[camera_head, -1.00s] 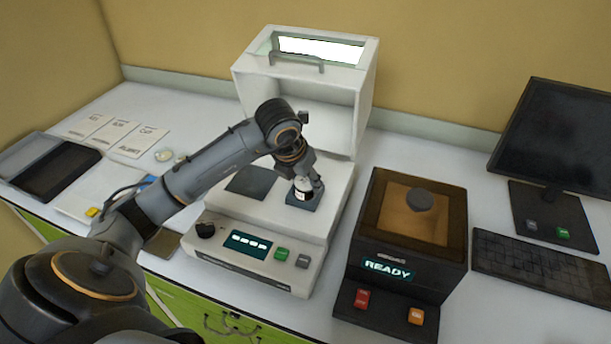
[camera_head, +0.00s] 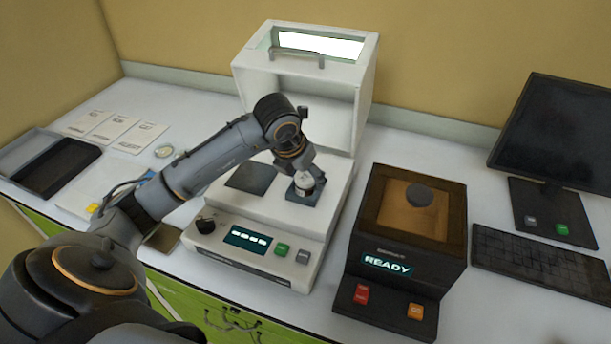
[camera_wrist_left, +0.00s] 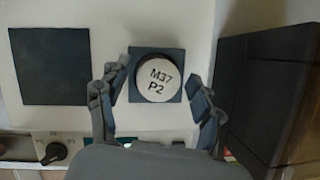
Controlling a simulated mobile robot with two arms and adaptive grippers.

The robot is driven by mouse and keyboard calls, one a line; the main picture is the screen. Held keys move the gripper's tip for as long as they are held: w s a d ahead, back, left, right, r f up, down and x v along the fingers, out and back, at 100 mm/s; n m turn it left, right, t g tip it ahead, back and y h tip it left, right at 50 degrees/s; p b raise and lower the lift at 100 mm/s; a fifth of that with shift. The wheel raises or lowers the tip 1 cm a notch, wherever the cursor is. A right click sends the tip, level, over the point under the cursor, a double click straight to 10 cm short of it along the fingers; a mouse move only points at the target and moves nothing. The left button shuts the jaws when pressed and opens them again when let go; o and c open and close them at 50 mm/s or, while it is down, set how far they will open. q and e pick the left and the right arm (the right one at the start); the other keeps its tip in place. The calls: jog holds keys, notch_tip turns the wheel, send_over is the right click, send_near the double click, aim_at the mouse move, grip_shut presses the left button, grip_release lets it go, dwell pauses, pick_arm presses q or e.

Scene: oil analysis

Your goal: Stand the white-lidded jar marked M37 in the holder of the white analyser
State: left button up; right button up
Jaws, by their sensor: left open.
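The white-lidded jar (camera_wrist_left: 157,79) shows its lid marked M37 P2 in the left wrist view. It stands upright on the dark square holder (camera_wrist_left: 137,54) of the white analyser (camera_head: 318,225). The jar also shows in the head view (camera_head: 304,182), partly behind my gripper. My left gripper (camera_head: 306,177) is over the jar. In the left wrist view its fingers (camera_wrist_left: 158,98) are spread on either side of the lid, with gaps, and hold nothing. My right gripper is not in view.
A second dark square plate (camera_head: 250,178) lies left of the holder. The analyser's raised white hood (camera_head: 345,90) stands behind. A black READY unit (camera_head: 410,240) is close on the right. A dark tray (camera_head: 60,168) and paper cards (camera_head: 110,130) lie at left.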

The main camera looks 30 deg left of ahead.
pick_arm(q)
jog(key=b+v, duration=0.1)
jog(key=v, duration=1)
jog(key=shift+r, duration=0.2)
jog(key=shift+s, duration=0.15)
